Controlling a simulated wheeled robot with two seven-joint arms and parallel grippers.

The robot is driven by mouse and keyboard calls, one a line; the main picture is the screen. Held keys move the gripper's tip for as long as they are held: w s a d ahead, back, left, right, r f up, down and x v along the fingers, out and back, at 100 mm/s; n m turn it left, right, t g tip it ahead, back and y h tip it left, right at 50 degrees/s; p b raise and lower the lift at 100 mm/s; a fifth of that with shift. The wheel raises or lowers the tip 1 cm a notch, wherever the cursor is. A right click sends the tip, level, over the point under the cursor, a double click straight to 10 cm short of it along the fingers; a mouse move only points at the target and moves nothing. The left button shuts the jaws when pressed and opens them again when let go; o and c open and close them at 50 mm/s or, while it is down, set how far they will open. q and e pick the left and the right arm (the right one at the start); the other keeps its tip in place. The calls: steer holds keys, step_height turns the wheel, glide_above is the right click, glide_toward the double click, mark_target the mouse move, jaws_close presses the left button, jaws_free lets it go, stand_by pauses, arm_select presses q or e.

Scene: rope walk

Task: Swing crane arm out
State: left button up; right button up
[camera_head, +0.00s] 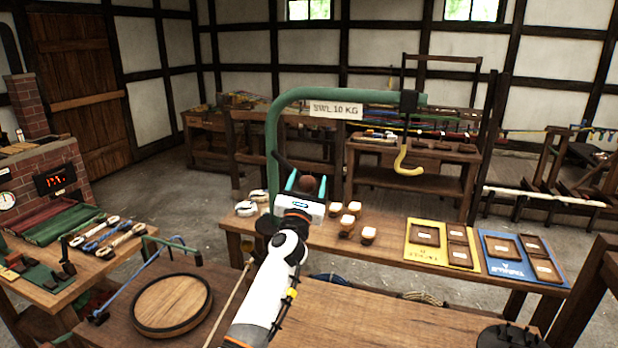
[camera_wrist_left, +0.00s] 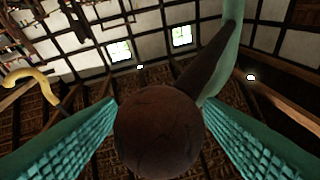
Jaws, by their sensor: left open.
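The green crane arm (camera_head: 350,96) rises from behind the bench and bends to the right, with a "SWL 10 KG" plate (camera_head: 336,110) on it. Its yellow hook (camera_head: 404,161) hangs at the right end and also shows in the left wrist view (camera_wrist_left: 28,76). A dark handle (camera_wrist_left: 205,62) runs from the green post to a round brown knob (camera_wrist_left: 158,132). My left gripper (camera_head: 306,184) is open, with its teal fingers on either side of the knob. I cannot tell whether they touch it. My right gripper is out of view.
The wooden bench (camera_head: 385,262) holds several small pale-topped blocks (camera_head: 347,222), a yellow board (camera_head: 425,242) and a blue board (camera_head: 506,262). A round wooden lid (camera_head: 172,303) lies at front left. A rear table (camera_head: 410,180) stands behind the hook.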

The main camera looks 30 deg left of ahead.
arm_select(q)
steer(key=shift+x, duration=0.9)
steer(key=shift+c, duration=0.3)
steer(key=shift+s+d, duration=0.1)
steer(key=c, duration=1.3)
